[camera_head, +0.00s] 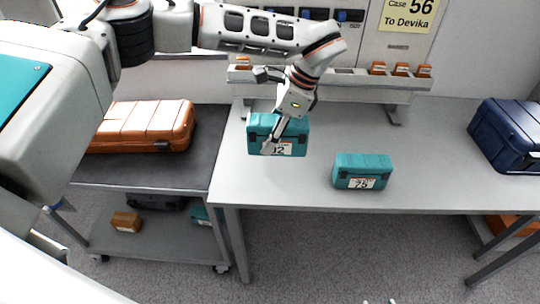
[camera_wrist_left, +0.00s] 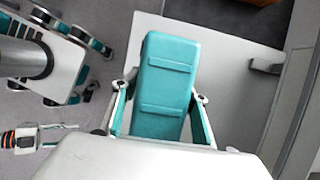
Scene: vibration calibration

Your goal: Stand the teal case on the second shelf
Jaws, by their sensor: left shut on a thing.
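My left gripper (camera_head: 272,136) is shut on a teal case (camera_head: 298,133) over the left part of the grey table. The case has a white label ending in 2; a finger covers part of it. In the left wrist view the case (camera_wrist_left: 165,75) sits between the two fingers, its long teal face toward the camera. I cannot tell whether it touches the table. A second teal case (camera_head: 363,170), with a white number label, lies on the table to the right. My right gripper (camera_head: 379,301) shows only its separated tips at the bottom edge. Which shelf is the second is unclear.
A cart stands left, with an orange case (camera_head: 145,125) on top and a small orange box (camera_head: 126,221) on its lower shelf (camera_head: 160,238). A raised rail (camera_head: 340,85) runs behind the table (camera_head: 430,180). A navy case (camera_head: 505,135) stands at right.

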